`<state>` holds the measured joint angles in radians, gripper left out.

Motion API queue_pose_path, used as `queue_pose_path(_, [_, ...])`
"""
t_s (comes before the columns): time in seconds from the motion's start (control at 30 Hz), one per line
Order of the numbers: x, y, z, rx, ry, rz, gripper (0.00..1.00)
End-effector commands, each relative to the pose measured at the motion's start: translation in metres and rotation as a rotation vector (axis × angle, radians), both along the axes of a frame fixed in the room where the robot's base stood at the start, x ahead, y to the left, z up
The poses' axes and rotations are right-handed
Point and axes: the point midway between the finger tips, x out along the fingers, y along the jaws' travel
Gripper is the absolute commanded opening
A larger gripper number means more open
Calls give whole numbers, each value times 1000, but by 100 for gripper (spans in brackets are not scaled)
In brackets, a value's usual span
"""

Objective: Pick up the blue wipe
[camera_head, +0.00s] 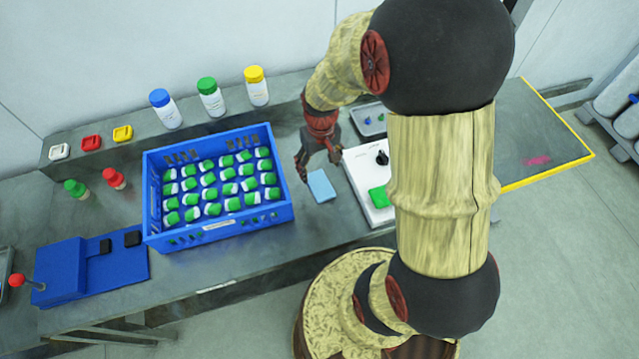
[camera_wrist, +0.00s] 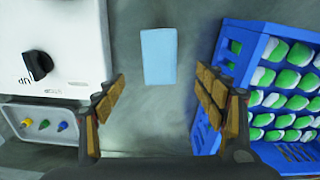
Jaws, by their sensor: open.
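The blue wipe (camera_head: 320,186) is a light blue rectangle lying flat on the grey bench, between the blue crate and the white device. In the wrist view the wipe (camera_wrist: 159,56) lies ahead of the fingers, roughly centred between them and uncovered. My gripper (camera_head: 318,163) is above the bench just behind the wipe, pointing down. In the wrist view my gripper (camera_wrist: 162,92) is open, with its two padded fingers wide apart and nothing between them. I cannot tell its exact height over the bench.
The white device (camera_head: 361,167) with a black knob and green pad stands right. A grey tray (camera_wrist: 42,133) of small coloured parts lies near the device. Several white bottles stand on the back ledge.

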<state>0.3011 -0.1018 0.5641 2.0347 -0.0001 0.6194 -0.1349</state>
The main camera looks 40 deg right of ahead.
Motion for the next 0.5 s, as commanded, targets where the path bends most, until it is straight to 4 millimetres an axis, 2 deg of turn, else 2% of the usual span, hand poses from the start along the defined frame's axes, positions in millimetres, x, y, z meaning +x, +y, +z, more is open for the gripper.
queue_pose_path(0.03, [-1, -3, -9, 5, 14, -5, 71])
queue_pose_path(0.3, [-2, -6, -39, 9, 27, -10, 71])
queue_pose_path(0.5, [-3, -4, -53, 9, 27, -9, 71])
